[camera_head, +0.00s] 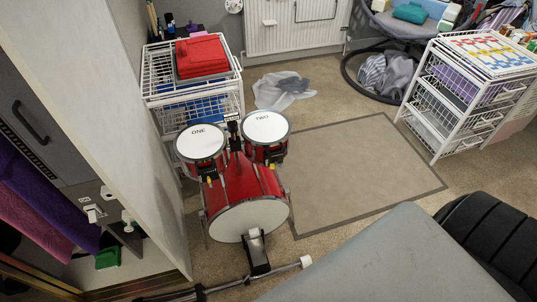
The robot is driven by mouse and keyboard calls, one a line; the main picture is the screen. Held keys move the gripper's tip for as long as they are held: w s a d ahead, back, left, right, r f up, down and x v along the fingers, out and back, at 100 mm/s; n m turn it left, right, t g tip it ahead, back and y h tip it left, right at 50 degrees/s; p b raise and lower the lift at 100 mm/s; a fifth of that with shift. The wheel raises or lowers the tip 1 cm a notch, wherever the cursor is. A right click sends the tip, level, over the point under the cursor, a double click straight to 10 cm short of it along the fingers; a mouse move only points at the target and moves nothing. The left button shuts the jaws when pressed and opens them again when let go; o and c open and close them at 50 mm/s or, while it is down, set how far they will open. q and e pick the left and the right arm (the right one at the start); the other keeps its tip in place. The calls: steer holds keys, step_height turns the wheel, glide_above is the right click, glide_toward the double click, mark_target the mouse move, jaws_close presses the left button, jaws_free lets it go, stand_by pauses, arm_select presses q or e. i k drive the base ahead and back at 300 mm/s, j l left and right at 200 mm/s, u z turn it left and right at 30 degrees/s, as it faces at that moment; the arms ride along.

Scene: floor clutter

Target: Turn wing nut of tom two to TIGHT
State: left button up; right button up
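Tom two (266,127) is the right-hand small red drum with a white head lettered TWO. It is mounted above the red bass drum (249,217), beside tom one (201,141), lettered ONE. A small yellow piece (271,164) shows at the lower front of tom two; it may be its wing nut, but its shape and setting are too small to read. Neither of my grippers can be made out in the head view.
A white wire basket rack (193,97) stands close behind the drums. A flat mat (345,175) leaves free floor to their right. A pedal (256,250) and a lying rod with a white end (305,262) are in front. A grey surface (400,260) fills the lower right.

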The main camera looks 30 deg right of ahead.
mark_target(275, 163)
steer(key=z, duration=1.05)
